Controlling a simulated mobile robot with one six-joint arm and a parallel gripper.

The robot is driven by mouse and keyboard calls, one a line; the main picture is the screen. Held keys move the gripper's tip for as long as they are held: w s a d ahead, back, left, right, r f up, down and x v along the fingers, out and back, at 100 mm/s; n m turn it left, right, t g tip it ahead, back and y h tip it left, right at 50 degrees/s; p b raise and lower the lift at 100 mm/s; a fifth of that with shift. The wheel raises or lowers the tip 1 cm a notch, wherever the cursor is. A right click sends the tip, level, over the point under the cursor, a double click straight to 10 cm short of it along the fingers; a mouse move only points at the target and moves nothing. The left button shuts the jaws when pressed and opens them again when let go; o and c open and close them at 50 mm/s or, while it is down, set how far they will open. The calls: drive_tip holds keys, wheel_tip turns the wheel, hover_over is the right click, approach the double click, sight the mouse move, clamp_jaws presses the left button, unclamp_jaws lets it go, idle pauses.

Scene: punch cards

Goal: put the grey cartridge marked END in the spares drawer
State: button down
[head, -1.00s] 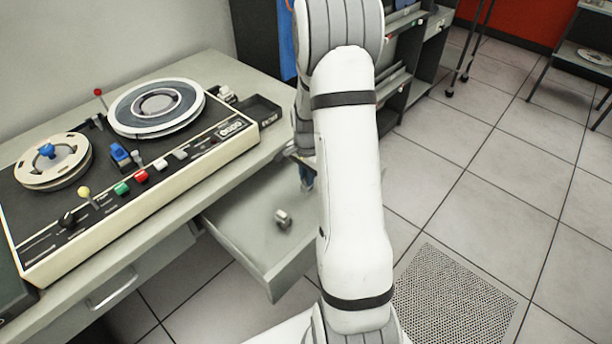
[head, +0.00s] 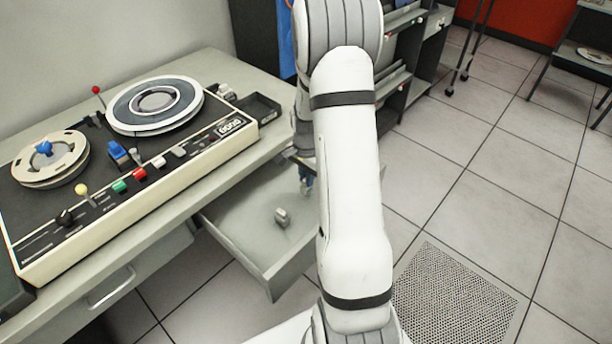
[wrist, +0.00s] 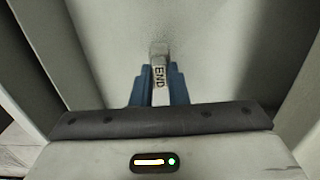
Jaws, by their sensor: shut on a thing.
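The grey cartridge marked END (wrist: 159,75) is between the blue fingers of my gripper (wrist: 159,88) in the wrist view, its lettering facing the camera. My gripper is shut on it. The open drawer (head: 243,237) has a pale, flat floor and shows below the desk in the head view. My gripper (head: 306,184) is over or inside its far right part, mostly hidden by my arm. In the wrist view the drawer walls stand on both sides. I cannot tell whether the cartridge touches the floor.
Another small grey piece (head: 282,217) lies in the drawer, left of my gripper. The tape deck (head: 135,205) stands on the desk (head: 205,215), with a dark tray (head: 254,112) beyond it. The drawer floor around the grey piece is clear.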

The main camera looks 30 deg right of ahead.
drive_tip(key=shift+f+b, duration=1.45)
drive_tip(key=shift+f, duration=0.55)
idle(0.3)
drive_tip(key=c, duration=1.3)
unclamp_jaws()
drive_tip(key=shift+c, duration=1.1)
drive_tip(key=shift+r+p, duration=2.7)
drive_tip(key=shift+r, duration=1.35)
